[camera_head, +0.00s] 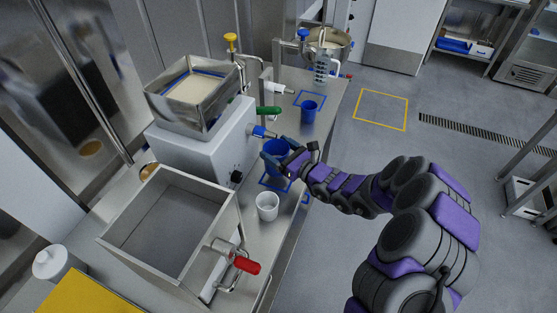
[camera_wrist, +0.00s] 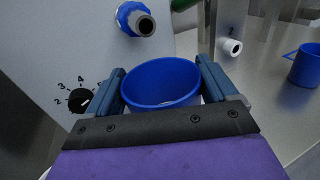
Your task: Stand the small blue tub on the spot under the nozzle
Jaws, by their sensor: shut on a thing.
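My gripper (camera_head: 285,157) is shut on a blue tub (camera_head: 273,154), upright in the head view. The blue-collared nozzle (camera_head: 262,132) on the white machine is close by; in the wrist view this nozzle (camera_wrist: 137,20) shows above and just behind the rim. A blue square outline (camera_head: 264,184) marks the counter below the tub. I cannot tell whether the tub's base touches the counter.
A white cup (camera_head: 267,206) stands in front of the tub. A second blue cup (camera_head: 309,112) stands farther back near another blue outline (camera_head: 311,93). The steel sink-like bin (camera_head: 222,207) with a red-handled tap (camera_head: 246,264) is at the near left.

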